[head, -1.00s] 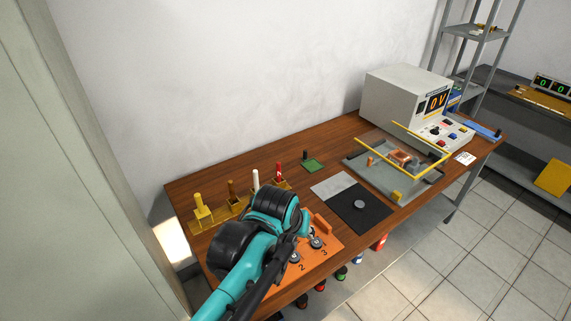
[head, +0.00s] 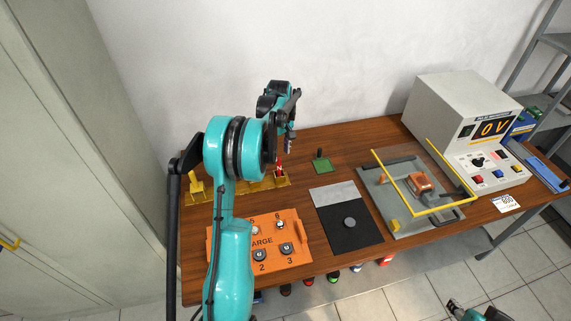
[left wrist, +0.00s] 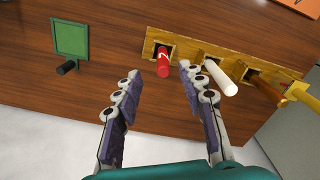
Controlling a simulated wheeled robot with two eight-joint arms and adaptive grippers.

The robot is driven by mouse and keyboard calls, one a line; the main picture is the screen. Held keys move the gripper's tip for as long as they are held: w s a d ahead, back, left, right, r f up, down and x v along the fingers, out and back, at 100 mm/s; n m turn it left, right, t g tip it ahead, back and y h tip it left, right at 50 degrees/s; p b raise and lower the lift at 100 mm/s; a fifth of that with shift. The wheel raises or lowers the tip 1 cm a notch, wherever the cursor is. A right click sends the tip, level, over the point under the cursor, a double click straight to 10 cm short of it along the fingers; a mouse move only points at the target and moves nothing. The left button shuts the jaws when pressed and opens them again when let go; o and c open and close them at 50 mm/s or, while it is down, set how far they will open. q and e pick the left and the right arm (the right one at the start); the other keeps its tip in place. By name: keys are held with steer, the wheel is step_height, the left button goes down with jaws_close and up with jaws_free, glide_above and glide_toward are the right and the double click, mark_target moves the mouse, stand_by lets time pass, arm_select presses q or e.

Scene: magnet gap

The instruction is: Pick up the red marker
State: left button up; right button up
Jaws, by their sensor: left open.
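The red marker (left wrist: 163,62) stands in a slot of the yellow holder (left wrist: 183,49) in the left wrist view. In the head view the red marker (head: 280,169) is partly hidden behind my left arm and hand. My left gripper (left wrist: 162,80) is open, its two purple-padded fingers apart, with the red marker's end between and just beyond the fingertips. Nothing is held. In the head view my left gripper (head: 290,145) hangs above the marker. A bit of my right arm's end (head: 475,312) shows at the bottom right, too cropped to judge its jaws.
A white marker (left wrist: 220,78) stands beside the red one, with brown and yellow ones farther along. A green pad (head: 322,166) with a dark peg lies right of the holder. An orange panel (head: 290,260), black-grey mat (head: 355,222) and yellow-railed fixture (head: 395,222) occupy the table.

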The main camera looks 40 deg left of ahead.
mark_target(279, 165)
arm_select(q)
steer(key=f, duration=0.3)
steer(key=shift+s+a+b, duration=0.15)
steer(key=shift+a+b, duration=0.1)
steer(key=shift+b, duration=0.15)
step_height(279, 165, down, 5)
steer(key=shift+a+f+b, duration=0.1)
steer(key=shift+a+b, duration=0.05)
steer(key=shift+b, duration=0.75)
steer(key=shift+c, duration=0.5)
jaws_close()
